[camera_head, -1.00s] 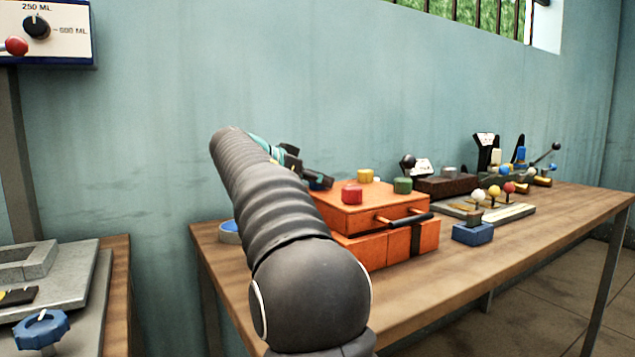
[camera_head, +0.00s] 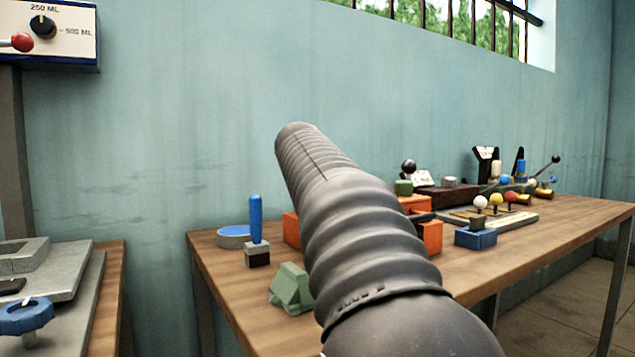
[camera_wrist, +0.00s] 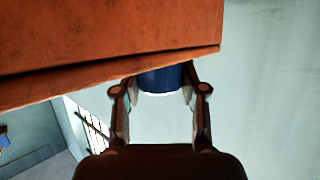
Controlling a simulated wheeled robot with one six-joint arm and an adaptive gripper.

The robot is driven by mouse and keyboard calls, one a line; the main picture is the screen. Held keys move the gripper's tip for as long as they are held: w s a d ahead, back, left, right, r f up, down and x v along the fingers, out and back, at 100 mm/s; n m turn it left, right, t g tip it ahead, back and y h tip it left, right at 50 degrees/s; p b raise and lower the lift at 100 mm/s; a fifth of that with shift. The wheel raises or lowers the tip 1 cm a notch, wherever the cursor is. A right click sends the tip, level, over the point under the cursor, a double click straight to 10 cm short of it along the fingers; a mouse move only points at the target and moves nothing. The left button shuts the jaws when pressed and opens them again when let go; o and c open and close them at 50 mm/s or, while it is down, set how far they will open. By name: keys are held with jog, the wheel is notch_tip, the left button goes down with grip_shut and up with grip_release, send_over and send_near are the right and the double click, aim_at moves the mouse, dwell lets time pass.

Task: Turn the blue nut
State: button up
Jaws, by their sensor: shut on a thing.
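In the wrist view, a dark blue nut (camera_wrist: 160,79) sits against the edge of the orange box (camera_wrist: 110,35). My gripper (camera_wrist: 160,91) is shut on the blue nut, with one finger on each side. In the head view, my arm hides the gripper, the blue nut and most of the orange box (camera_head: 431,237). A green nut (camera_head: 403,187) shows on top of the box, just right of my arm.
On the wooden table (camera_head: 540,240), a blue-handled piece (camera_head: 256,220), a green wedge block (camera_head: 290,290) and a round blue-topped dish (camera_head: 234,237) stand left of my arm. A blue block (camera_head: 475,238) and ball-topped levers (camera_head: 496,200) stand right.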

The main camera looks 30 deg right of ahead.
jog(key=shift+r+n+t+y+p, duration=0.15)
jog(key=shift+n+t+y+p, duration=0.55)
jog(key=shift+n+y+p, duration=0.6)
jog(key=shift+p, duration=0.1)
jog(key=o, duration=1.2)
jog(key=shift+c, duration=0.2)
jog(key=v, duration=1.2)
jog(key=shift+f, duration=0.2)
jog(key=shift+d, duration=0.1)
